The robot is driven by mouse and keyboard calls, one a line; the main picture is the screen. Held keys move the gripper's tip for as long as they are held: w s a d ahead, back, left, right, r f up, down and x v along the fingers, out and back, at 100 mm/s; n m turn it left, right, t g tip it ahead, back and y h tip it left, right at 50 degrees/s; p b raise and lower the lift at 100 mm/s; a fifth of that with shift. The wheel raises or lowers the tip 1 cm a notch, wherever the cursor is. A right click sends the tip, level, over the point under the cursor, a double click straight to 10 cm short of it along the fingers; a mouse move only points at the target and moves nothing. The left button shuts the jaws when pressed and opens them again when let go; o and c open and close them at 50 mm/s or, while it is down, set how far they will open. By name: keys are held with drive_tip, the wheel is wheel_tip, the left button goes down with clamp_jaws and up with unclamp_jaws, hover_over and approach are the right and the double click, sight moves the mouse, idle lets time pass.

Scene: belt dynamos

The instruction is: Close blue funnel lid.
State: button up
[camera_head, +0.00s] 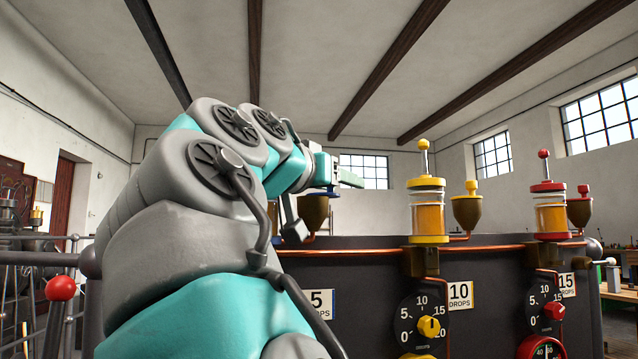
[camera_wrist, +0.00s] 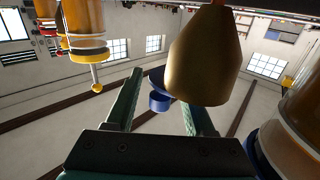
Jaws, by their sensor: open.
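The blue-lidded funnel is a brown-gold cup (camera_head: 313,212) beside my wrist in the head view. Its blue lid (camera_head: 322,192) shows at the top, partly hidden by my arm. In the wrist view, which looks upside down, the funnel cup (camera_wrist: 207,55) is large and near. The blue lid with its round knob (camera_wrist: 160,101) shows at the cup's wide end, between my fingers in the picture. I cannot tell how far the lid is open. My gripper (camera_wrist: 162,88) is open and empty, with no clear contact with lid or cup. It also shows in the head view (camera_head: 349,179).
A glass oiler with a blue rim (camera_wrist: 262,150) is close at the right of the wrist view. A yellow oiler (camera_head: 428,218) and yellow-knobbed funnel (camera_head: 467,211) stand right of my arm, with a red oiler (camera_head: 550,218) and red-knobbed funnel (camera_head: 580,210) farther right.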

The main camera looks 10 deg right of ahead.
drive_tip(key=v, duration=0.8)
drive_tip(key=shift+w, duration=0.1)
